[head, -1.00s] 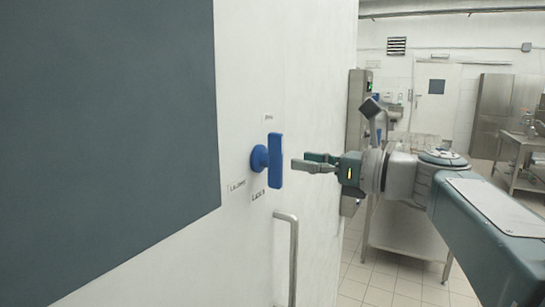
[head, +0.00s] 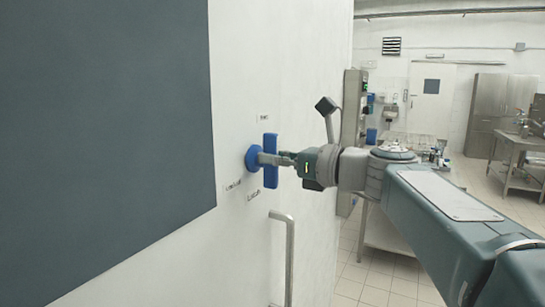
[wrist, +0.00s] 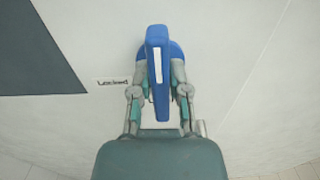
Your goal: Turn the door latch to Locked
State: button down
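The blue door latch (head: 270,175) sits on a white door, its bar upright on a round base. It also shows in the wrist view (wrist: 158,60), upright and slightly tilted. My gripper (head: 268,158) is at the latch, one finger across the bar's near face. In the wrist view my gripper (wrist: 160,75) has one finger on each side of the bar. The fingers are spread; firm contact cannot be told. A label reading "Locked" (wrist: 112,82) lies left of the latch. Small labels also sit above (head: 264,117) and below (head: 253,196) it.
A vertical metal door handle (head: 289,255) stands out below the latch. A dark panel (head: 105,130) covers the door's left part. Beyond the door's edge on the right are a tiled floor and steel furniture (head: 520,155).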

jog(key=shift+n, duration=0.3)
jog(key=n, duration=0.4)
jog(key=shift+s+a, duration=0.15)
jog(key=n, duration=0.5)
jog(key=shift+s+f, duration=0.15)
jog(key=n, duration=0.4)
jog(key=shift+a+f, duration=0.1)
jog(key=shift+f, duration=0.1)
jog(key=shift+f+n, duration=0.15)
jog(key=shift+n, duration=0.95)
jog(key=shift+f+n, duration=0.1)
jog(key=shift+n, duration=1)
jog(key=shift+f, duration=0.1)
jog(key=c, duration=0.6)
grip_release()
jog(key=shift+s, duration=0.1)
jog(key=shift+a, duration=0.1)
